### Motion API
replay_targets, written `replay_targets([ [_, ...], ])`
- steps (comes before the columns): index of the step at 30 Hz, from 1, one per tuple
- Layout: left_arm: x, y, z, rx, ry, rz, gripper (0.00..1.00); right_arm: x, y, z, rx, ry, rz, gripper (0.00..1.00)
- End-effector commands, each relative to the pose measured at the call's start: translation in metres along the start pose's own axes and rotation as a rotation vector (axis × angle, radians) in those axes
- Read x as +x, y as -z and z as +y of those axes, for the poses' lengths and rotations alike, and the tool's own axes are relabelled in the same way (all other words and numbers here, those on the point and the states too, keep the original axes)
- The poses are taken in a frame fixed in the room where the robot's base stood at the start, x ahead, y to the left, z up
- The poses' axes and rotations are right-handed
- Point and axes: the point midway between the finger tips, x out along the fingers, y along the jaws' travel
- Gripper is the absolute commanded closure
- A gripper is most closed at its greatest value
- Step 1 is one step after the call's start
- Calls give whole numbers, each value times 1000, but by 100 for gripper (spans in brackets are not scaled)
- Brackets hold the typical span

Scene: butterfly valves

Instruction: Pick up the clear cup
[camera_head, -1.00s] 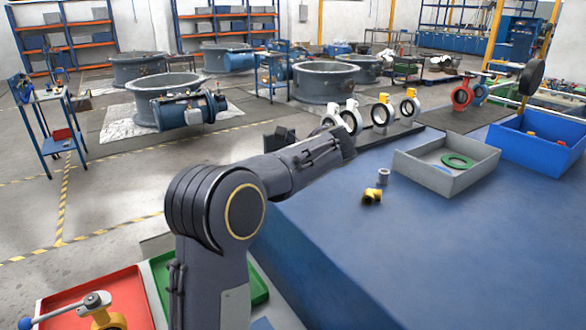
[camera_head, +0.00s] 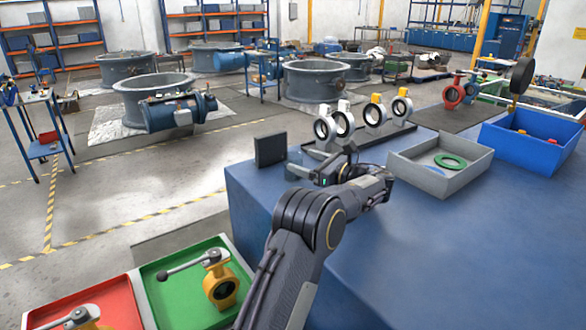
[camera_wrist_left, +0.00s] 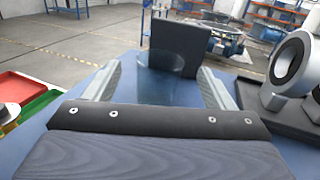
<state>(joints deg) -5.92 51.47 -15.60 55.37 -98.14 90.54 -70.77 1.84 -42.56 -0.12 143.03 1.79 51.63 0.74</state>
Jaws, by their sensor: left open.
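The clear cup (camera_wrist_left: 170,64) shows in the left wrist view as a faint see-through shape between the fingers of my left gripper (camera_wrist_left: 160,72), near their tips. It is hard to make out against the blue table, and I cannot tell whether a finger touches it. In the head view my left gripper (camera_head: 305,163) is low over the far left part of the blue table (camera_head: 450,260), with its open fingers pointing left. The cup cannot be clearly told there. My right gripper is not in view.
A dark upright panel (camera_head: 270,150) stands just beyond the fingers, at the table edge. Several ring-shaped valves (camera_head: 375,112) stand on a dark rack behind the gripper. A grey tray (camera_head: 435,180) and a blue bin (camera_head: 535,145) are to the right. The table front is clear.

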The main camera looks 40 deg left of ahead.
Motion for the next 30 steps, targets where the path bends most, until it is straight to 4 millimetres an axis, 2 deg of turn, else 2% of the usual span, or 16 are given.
replay_targets([
  [5,12,0,0,0,1,1,23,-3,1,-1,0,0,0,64],
  [13,50,-1,0,0,0,2,23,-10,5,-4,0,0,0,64],
  [22,55,0,-1,0,3,2,23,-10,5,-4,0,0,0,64],
  [30,55,0,-1,0,3,2,57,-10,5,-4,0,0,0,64],
])
